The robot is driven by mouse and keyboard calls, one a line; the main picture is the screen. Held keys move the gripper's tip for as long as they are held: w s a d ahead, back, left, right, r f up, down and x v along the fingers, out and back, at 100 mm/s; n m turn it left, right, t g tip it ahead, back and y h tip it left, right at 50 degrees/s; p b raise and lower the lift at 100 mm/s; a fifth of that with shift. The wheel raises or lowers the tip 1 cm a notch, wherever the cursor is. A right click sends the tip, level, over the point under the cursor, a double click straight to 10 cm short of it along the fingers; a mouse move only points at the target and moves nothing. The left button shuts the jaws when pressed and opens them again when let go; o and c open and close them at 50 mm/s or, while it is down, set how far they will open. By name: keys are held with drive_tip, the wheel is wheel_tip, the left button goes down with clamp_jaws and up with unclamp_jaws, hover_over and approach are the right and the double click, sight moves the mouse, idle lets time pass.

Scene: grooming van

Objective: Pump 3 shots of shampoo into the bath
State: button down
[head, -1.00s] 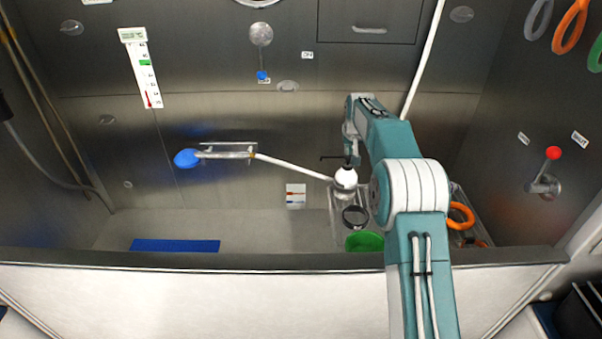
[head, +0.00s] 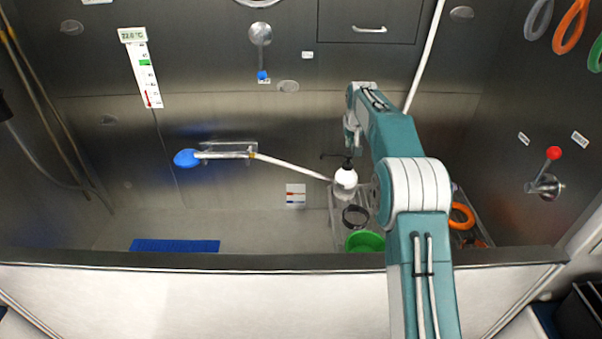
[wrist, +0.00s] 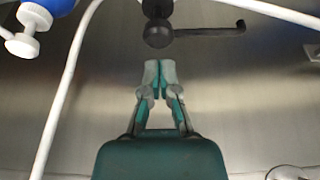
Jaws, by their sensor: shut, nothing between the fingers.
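The white bottle with a black pump top (head: 345,181) stands upright in the clear rack at the bath's right-hand part. Its thin black spout points left in the head view. In the wrist view the black pump head (wrist: 158,32) is just beyond my fingertips, with its spout running right. My gripper (wrist: 160,72) is shut and empty, its fingertips together. In the head view my gripper (head: 351,146) is right above the pump head; whether they touch I cannot tell. The bath (head: 270,225) is a steel tub behind a pale front wall. The bottle's label does not show.
A blue-headed white sprayer (head: 187,158) sits on a wall holder, its hose running to the bottle area. A green bowl (head: 364,241) and orange rings (head: 461,216) are at the rack. A blue mat (head: 175,246) lies in the tub's left. A red-knobbed lever (head: 553,154) is at right.

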drive_tip(key=shift+r, duration=3)
drive_tip(key=s+r, duration=0.7)
drive_tip(key=s, duration=0.5)
drive_tip(key=s+r, duration=0.6)
drive_tip(key=s, duration=0.6)
drive_tip(key=s+f, duration=0.5)
drive_tip(key=s, duration=0.8)
drive_tip(key=s+f+t, duration=0.1)
drive_tip(key=s+f, duration=0.4)
drive_tip(key=s, duration=0.8)
drive_tip(key=shift+s, duration=0.4)
